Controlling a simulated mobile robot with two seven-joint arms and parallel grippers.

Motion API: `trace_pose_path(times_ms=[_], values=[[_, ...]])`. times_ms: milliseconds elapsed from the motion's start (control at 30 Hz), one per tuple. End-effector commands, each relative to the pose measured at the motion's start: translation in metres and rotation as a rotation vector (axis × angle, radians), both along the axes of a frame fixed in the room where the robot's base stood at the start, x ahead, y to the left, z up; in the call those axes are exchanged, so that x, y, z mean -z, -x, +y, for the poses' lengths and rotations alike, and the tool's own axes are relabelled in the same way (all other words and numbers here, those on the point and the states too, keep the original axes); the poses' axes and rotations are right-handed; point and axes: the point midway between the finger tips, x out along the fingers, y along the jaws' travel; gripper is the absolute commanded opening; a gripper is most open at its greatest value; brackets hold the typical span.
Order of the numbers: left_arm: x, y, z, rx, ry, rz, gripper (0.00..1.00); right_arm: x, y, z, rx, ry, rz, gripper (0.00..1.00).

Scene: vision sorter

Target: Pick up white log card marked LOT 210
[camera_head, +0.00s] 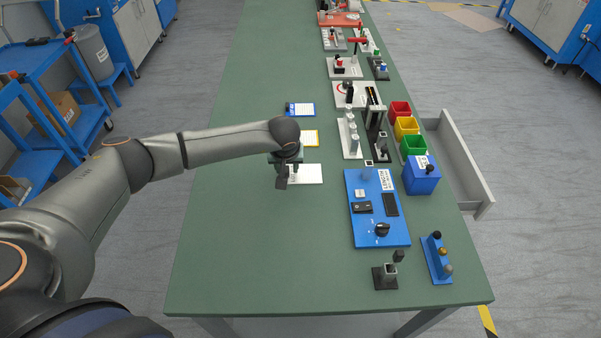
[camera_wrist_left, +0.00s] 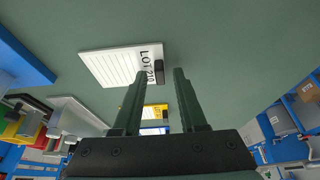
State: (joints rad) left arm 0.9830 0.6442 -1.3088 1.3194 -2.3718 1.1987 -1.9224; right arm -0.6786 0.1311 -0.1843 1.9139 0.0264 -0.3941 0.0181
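The white log card (camera_head: 308,174) lies flat on the green table, partly hidden by my left gripper (camera_head: 283,180). In the left wrist view the card (camera_wrist_left: 115,64) shows ruled lines, the print LOT 210 and a dark tab at its labelled end. My left gripper also shows there (camera_wrist_left: 160,72); its two fingers are apart with nothing held. The dark tab appears in the gap between the fingertips; I cannot tell whether the fingers are around it or still above it. My right gripper is in neither view.
A yellow-edged card (camera_head: 311,138) and a blue-edged card (camera_head: 300,109) lie behind the white card. A blue panel (camera_head: 398,232) with controls, a white stand (camera_head: 349,142) and coloured bins (camera_head: 413,146) are to the right. The table's front left is clear.

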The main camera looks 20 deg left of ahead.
Motion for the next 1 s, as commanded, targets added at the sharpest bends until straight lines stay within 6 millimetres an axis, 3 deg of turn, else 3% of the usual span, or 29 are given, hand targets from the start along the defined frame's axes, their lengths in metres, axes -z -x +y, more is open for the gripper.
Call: trace_pose_path(times_ms=[67, 333, 1000], values=[[-0.0001, 0.0, 0.0002, 0.0, 0.0, 0.0, 0.31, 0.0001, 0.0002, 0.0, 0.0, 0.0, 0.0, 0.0], [-0.0003, 0.0002, 0.0003, -0.001, 0.0, 0.0, 0.01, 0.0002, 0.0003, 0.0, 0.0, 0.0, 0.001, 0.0], [-0.003, -0.0003, 0.0005, -0.001, 0.0, -0.001, 0.0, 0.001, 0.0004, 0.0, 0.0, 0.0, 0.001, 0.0]])
